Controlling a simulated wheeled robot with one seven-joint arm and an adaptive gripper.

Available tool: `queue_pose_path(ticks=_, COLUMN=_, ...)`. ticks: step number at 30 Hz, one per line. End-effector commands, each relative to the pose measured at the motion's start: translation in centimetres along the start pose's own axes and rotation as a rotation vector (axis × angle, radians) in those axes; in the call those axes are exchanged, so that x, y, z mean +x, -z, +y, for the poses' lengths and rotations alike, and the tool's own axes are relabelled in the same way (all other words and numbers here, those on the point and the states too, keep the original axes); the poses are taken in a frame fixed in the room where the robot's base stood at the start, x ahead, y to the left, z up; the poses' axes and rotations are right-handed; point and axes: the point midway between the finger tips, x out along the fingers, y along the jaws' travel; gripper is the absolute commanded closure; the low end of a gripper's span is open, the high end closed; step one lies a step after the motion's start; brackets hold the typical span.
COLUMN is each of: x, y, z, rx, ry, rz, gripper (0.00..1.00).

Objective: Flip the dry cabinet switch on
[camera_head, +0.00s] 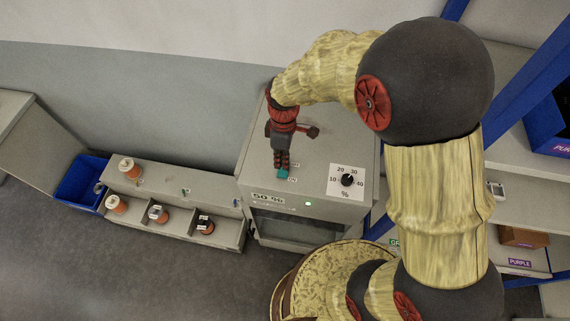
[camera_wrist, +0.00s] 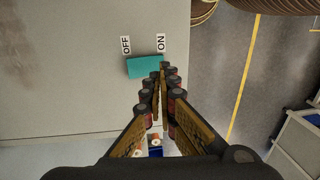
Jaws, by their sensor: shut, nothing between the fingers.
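The dry cabinet (camera_head: 312,151) is a grey box with a dial (camera_head: 347,180), a "50 %" label and a lit green light (camera_head: 308,203) on its front. Its switch (camera_wrist: 145,67) is a teal rocker between the OFF and ON labels; it also shows in the head view (camera_head: 282,173), just below my gripper's tips. My gripper (camera_head: 281,166) is shut and empty, pointing down above the cabinet top. In the wrist view my fingertips (camera_wrist: 162,72) overlap the ON side of the switch. I cannot tell whether they touch it.
A low grey shelf (camera_head: 175,178) with orange spools stands left of the cabinet, beside a blue bin (camera_head: 82,181). Shelving with blue posts and labelled boxes is at the right. Open floor (camera_head: 120,265) lies in front.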

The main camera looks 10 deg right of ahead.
Motion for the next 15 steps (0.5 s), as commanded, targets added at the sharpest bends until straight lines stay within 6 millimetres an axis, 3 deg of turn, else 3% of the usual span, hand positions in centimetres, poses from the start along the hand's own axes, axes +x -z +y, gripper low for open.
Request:
queue_pose_path(ticks=1, x=-1.5, y=0.3, z=-0.1, rx=-0.001, ry=-0.005, rz=0.004, gripper=1.0)
queue_pose_path(ticks=9, x=-6.7, y=0.1, z=-1.6, rx=-0.001, ry=-0.004, rz=0.003, gripper=1.0)
queue_pose_path(ticks=15, x=-9.2, y=0.1, z=-2.2, rx=0.0, ry=-0.001, rz=0.001, gripper=1.0)
